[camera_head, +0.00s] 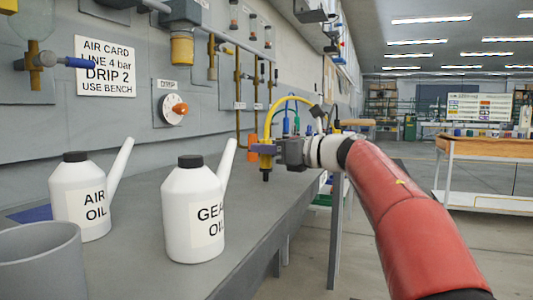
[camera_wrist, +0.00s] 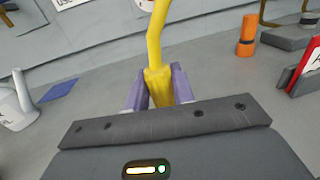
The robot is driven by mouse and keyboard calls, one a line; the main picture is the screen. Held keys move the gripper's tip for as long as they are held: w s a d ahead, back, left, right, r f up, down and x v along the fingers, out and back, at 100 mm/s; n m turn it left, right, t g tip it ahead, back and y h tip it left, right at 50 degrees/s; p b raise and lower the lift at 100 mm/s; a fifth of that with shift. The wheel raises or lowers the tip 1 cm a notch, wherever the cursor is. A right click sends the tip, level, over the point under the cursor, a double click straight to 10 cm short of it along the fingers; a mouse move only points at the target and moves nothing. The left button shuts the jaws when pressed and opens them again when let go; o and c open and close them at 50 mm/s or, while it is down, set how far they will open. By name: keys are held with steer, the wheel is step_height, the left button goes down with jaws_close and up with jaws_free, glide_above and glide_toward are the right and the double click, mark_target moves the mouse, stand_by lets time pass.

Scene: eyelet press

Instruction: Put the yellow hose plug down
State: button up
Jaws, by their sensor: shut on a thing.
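The yellow hose plug (camera_wrist: 157,85) is between the two purple fingers of my gripper (camera_wrist: 160,90) in the wrist view, and my gripper is shut on it. In the head view my gripper (camera_head: 266,150) holds the plug above the far part of the grey bench, with a dark tip pointing down below the fingers. A yellow hose (camera_head: 273,112) arcs up from the plug and to the right. The lower end of the plug is hidden by my gripper in the wrist view.
Two white oil cans, AIR OIL (camera_head: 82,197) and GEAR OIL (camera_head: 193,211), stand on the grey bench (camera_head: 262,200). A grey cylinder (camera_head: 40,262) is at the near left. An orange bottle-like thing (camera_wrist: 247,36) stands on the bench. Pipes and a dial (camera_head: 173,109) line the wall.

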steer(key=o, duration=1)
steer(key=shift+s+d, duration=0.1)
steer(key=shift+d, duration=0.05)
steer(key=b+v, duration=0.1)
steer(key=v, duration=1)
steer(key=shift+s+d, duration=0.15)
steer(key=shift+d, duration=0.2)
steer(key=shift+r, duration=0.15)
